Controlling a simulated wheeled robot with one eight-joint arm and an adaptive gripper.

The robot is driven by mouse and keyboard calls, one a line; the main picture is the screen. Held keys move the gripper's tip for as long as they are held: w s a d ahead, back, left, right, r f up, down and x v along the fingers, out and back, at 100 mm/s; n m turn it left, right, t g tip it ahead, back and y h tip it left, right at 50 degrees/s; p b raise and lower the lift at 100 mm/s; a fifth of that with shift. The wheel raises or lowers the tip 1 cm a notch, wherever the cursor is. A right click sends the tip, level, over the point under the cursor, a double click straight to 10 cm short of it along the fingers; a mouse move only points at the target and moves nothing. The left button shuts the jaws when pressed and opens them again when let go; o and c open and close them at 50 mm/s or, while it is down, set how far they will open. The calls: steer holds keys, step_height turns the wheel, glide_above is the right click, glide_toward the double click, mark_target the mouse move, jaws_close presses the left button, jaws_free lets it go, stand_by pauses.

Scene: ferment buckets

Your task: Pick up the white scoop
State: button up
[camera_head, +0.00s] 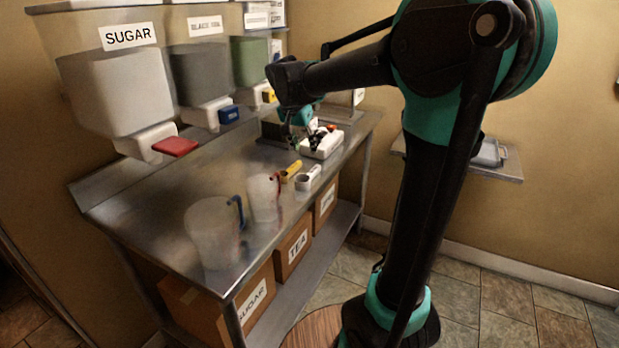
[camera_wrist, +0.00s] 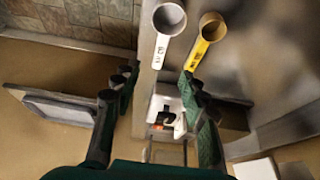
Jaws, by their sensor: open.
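The white scoop (camera_head: 307,179) lies on the metal table near its front edge, right beside a yellow scoop (camera_head: 291,171). In the wrist view the white scoop (camera_wrist: 163,45) is at the top centre, its round cup away from me and its handle towards me. The yellow scoop (camera_wrist: 203,45) is just to its right. My gripper (camera_head: 305,130) is above the far part of the table, beyond the scoops. In the wrist view my gripper (camera_wrist: 160,82) is open and empty, its fingers spread wide, and the scoops are apart from it.
Two clear jugs, one with a blue handle (camera_head: 213,230) and one with a red handle (camera_head: 263,197), stand nearer on the table. A white device (camera_head: 321,148) sits beyond the scoops. Bins with coloured taps line the wall, including the sugar bin (camera_head: 118,92). Cardboard boxes (camera_head: 293,248) fill the lower shelf.

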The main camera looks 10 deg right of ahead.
mark_target(311, 172)
steer(key=x, duration=1.3)
steer(key=shift+a, duration=0.15)
steer(key=shift+c, duration=0.2)
jaws_close()
